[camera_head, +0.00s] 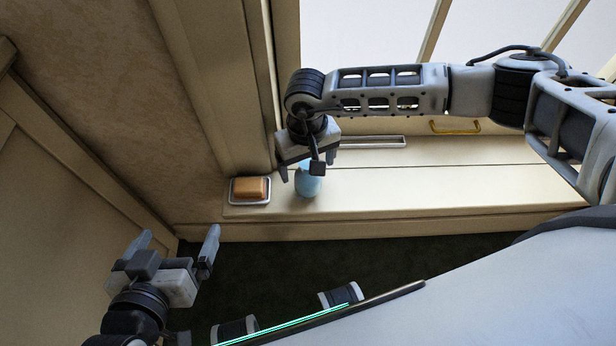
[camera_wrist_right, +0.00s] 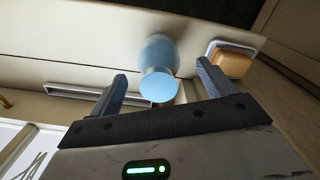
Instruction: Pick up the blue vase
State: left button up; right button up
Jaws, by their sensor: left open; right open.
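The blue vase (camera_head: 309,183) stands on the cream window sill, partly covered in the head view by my right gripper (camera_head: 305,172). In the right wrist view the vase (camera_wrist_right: 159,55) shows between and beyond the two fingertips of my right gripper (camera_wrist_right: 161,76), with its round light-blue top facing the camera. The right gripper is open, and the vase seems free of both fingers. My left gripper (camera_head: 178,243) is open and empty, low at the left of the head view, away from the sill.
An orange-brown block in a pale dish (camera_head: 250,198) sits on the sill just left of the vase; the dish also shows in the wrist view (camera_wrist_right: 211,48). A long slotted plate (camera_head: 373,142) and a yellow handle (camera_head: 455,127) lie behind. The sill (camera_head: 440,185) right of the vase is clear.

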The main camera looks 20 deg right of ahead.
aim_at(307, 186)
notch_tip(307, 186, down, 5)
jog(key=shift+d+r, duration=0.1)
jog(key=shift+r, duration=0.05)
jog(key=c, duration=1.1)
jog(key=shift+r, duration=0.1)
jog(key=shift+c, duration=0.4)
jog(key=shift+w, duration=0.1)
